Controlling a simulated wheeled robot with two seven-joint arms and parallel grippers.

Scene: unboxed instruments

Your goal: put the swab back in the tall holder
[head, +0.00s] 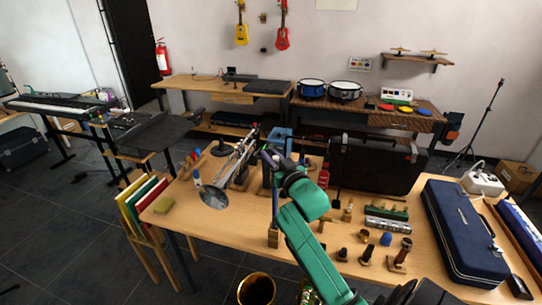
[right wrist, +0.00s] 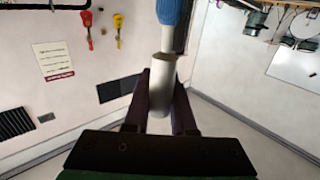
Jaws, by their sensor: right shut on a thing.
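My right gripper (head: 269,158) is raised above the middle of the wooden table, at the end of my green arm. In the right wrist view its dark fingers (right wrist: 160,112) are shut on a pale cylindrical piece of the swab (right wrist: 161,82). A blue part continues from the pale piece toward the top edge of that view. In the head view the gripper and arm hide most of what is held. A tall narrow upright (head: 274,208) with a wooden block at its foot stands below the gripper; I cannot tell for sure that it is the tall holder. My left gripper is out of view.
A trombone (head: 214,196) stands left of the gripper. A red bottle (head: 324,175) and a large black case (head: 375,165) are behind and to the right. Several small parts (head: 367,256) stand at the front right, beside a dark blue case (head: 462,230).

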